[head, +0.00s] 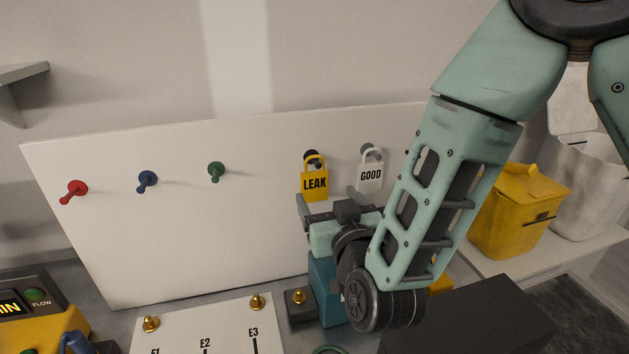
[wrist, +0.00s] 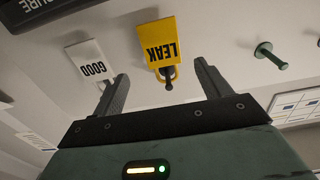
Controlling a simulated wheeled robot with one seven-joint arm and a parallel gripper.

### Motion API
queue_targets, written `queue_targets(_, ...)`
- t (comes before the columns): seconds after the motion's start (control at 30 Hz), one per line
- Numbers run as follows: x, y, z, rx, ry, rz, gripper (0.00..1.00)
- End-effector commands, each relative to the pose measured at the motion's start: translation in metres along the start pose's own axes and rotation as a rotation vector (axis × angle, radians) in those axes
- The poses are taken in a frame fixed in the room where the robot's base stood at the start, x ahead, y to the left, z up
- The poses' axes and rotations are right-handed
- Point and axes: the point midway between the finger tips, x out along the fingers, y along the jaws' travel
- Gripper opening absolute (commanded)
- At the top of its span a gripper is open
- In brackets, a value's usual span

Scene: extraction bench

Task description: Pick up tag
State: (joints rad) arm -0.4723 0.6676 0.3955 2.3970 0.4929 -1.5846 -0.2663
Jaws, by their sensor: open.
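A yellow tag marked LEAK (head: 314,184) hangs from a dark peg on the white board. A white tag marked GOOD (head: 370,175) hangs from the peg to its right. My gripper (head: 330,204) is open and empty, just below and in front of the LEAK tag. In the wrist view, which is turned over, the LEAK tag (wrist: 160,43) shows beyond the gap between my open fingers (wrist: 160,78). The GOOD tag (wrist: 88,64) shows just outside the left finger there. Neither tag appears gripped.
Red (head: 73,190), blue (head: 147,181) and green (head: 216,172) pegs stick out of the white board (head: 150,240) and hold nothing. A panel with brass knobs (head: 205,325) lies in front. A yellow bin (head: 518,215) stands at right.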

Motion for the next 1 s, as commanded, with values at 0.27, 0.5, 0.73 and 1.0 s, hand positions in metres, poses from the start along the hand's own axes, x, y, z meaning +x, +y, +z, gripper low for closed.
queue_targets(0.27, 0.019, -0.001, -0.002, 0.000, 0.000, 0.002, 0.76)
queue_targets(0.5, 0.051, -0.005, 0.000, 0.001, 0.000, 0.002, 0.76)
queue_targets(0.73, 0.061, -0.004, 0.003, 0.000, 0.001, 0.002, 0.76)
queue_targets(1.0, 0.061, -0.004, 0.004, 0.000, 0.001, 0.001, 0.40)
